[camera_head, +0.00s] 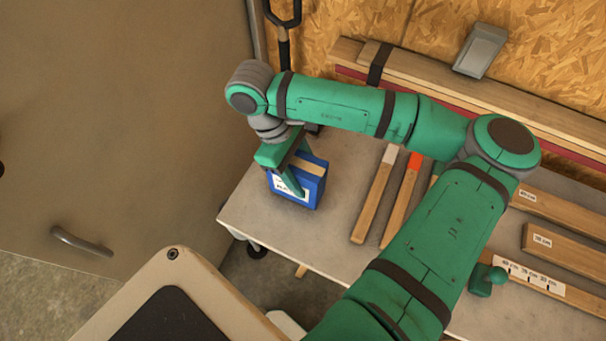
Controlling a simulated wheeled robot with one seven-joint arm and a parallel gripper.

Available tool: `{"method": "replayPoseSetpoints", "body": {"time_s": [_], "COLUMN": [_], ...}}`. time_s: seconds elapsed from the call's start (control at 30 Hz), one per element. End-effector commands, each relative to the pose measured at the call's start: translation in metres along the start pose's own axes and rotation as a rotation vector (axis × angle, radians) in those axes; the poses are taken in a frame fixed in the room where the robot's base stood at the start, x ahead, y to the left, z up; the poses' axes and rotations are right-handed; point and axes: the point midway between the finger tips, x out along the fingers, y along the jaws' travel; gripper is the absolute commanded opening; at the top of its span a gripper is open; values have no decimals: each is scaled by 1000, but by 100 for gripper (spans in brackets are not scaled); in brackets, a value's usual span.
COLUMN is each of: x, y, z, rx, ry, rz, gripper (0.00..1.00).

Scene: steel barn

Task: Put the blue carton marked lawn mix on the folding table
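The blue carton (312,190) stands upright near the left end of a pale grey tabletop (290,233). It has a white label with dark print, partly covered and too small to read, and a tan strip on top. My gripper (296,172) is over the carton, with one green finger in front of its near face. The other finger is mostly hidden behind the gripper and carton, so I cannot tell whether they press on it. I cannot tell whether this top is the folding table or whether the carton rests on it.
Several wooden strips, two with white (390,155) and orange (414,162) ends, lie right of the carton. Labelled boards (565,246) lie farther right. A grey box (480,50) sits on a beam by the chipboard wall. A brown panel with a handle (82,241) stands left.

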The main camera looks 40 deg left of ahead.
Motion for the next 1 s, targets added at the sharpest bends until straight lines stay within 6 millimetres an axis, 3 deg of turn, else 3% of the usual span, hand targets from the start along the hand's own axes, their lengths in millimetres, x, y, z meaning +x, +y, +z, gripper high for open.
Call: {"method": "replayPoseSetpoints", "body": {"time_s": [0.1, 0.47, 0.5, 0.57, 0.87, 1.0], "x": [9, 11, 11, 11, 10, 1], "y": [0, 0, 0, 0, 0, 0], "z": [-3, -4, -4, -4, -4, -3], "rx": [1, 1, 1, 1, 1, 0], "ry": [-1, -1, -1, -1, 0, -1], "rz": [0, 1, 0, 0, 0, 1], "gripper": [8, 8, 56, 67, 67, 67]}}
